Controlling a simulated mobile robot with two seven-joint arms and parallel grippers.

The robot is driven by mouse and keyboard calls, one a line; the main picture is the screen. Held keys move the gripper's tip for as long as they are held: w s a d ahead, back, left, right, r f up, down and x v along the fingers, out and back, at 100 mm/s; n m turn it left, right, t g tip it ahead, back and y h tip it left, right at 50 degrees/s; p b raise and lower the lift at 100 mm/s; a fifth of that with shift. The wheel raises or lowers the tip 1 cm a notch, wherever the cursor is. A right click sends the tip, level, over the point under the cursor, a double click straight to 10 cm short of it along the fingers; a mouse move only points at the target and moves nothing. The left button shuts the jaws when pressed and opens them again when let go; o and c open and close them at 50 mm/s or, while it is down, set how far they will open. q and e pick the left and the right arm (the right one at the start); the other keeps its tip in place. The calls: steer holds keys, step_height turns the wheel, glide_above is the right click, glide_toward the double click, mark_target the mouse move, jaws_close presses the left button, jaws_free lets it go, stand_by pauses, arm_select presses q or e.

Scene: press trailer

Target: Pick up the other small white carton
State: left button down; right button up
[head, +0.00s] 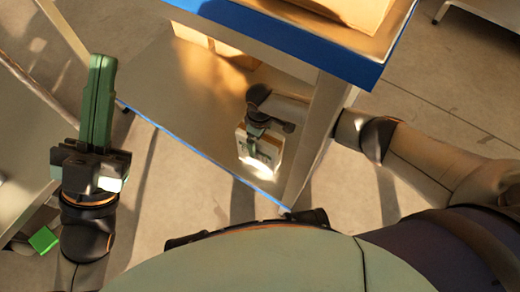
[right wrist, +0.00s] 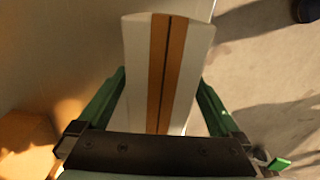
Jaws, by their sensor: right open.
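A small white carton (right wrist: 136,65) with a brown tape stripe and dark seam stands between the two green fingers of my right gripper (right wrist: 160,100). The fingers are open, one on each side of it, with a gap visible at least on the right. In the head view the carton (head: 262,171) is on the lower shelf (head: 185,95) near its front edge, brightly lit and partly covered by my right gripper (head: 258,148). My left gripper (head: 101,60) is raised at the left, its green fingers together with nothing visible between them.
The blue-edged upper top (head: 290,40) with a cardboard box (head: 355,12) overhangs the shelf. A pale post (head: 318,140) stands close right of my right gripper. Brown boxes (head: 222,48) sit farther back on the shelf. A green object (head: 43,240) lies lower left.

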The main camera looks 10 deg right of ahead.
jaws_close()
stand_by(0.8)
steer(key=shift+w+a+r, duration=0.1)
steer(key=shift+r, duration=0.1)
